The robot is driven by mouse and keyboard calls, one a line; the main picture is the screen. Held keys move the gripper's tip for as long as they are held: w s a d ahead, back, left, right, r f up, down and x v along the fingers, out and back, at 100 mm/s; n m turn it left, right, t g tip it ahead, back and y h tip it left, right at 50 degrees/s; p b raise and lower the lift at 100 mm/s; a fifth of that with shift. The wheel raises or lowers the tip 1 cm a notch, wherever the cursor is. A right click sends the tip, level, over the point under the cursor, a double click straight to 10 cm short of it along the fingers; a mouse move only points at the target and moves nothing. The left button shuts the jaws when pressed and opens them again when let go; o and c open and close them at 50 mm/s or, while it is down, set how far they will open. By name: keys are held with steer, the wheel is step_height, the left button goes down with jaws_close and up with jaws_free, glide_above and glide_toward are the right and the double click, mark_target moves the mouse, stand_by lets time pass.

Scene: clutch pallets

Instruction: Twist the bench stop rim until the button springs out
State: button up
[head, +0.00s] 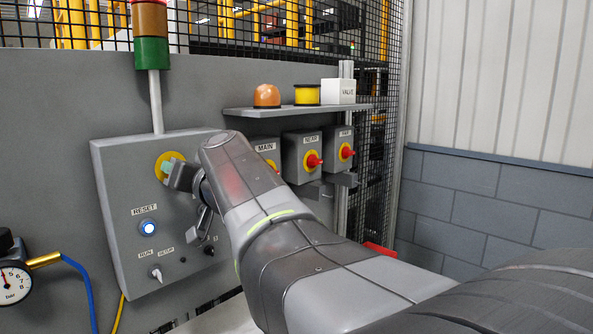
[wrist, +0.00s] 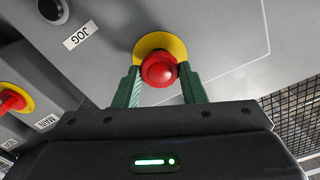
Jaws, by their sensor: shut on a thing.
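The bench stop is a red mushroom button (wrist: 159,70) on a round yellow plate (wrist: 154,45) on the grey control box; the wrist view shows it in the middle. In the head view only part of the yellow plate (head: 166,161) shows, and my gripper hides the red button. My gripper (wrist: 166,88) has one green finger on each side of the red rim and is shut on it. In the head view my gripper (head: 170,170) reaches the upper right part of the box. Whether the button is pressed in or out I cannot tell.
The control box (head: 118,230) carries a lit RESET button (head: 148,227) and a RUN/SETUP switch (head: 156,272). A stack light (head: 151,50) rises behind it. To the right are red switches on yellow plates (head: 347,151), below a shelf (head: 300,109). A gauge (head: 14,280) is at lower left.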

steer(key=shift+r+m, duration=0.1)
steer(key=shift+m, duration=0.4)
steer(key=o, duration=1)
steer(key=shift+d, duration=0.1)
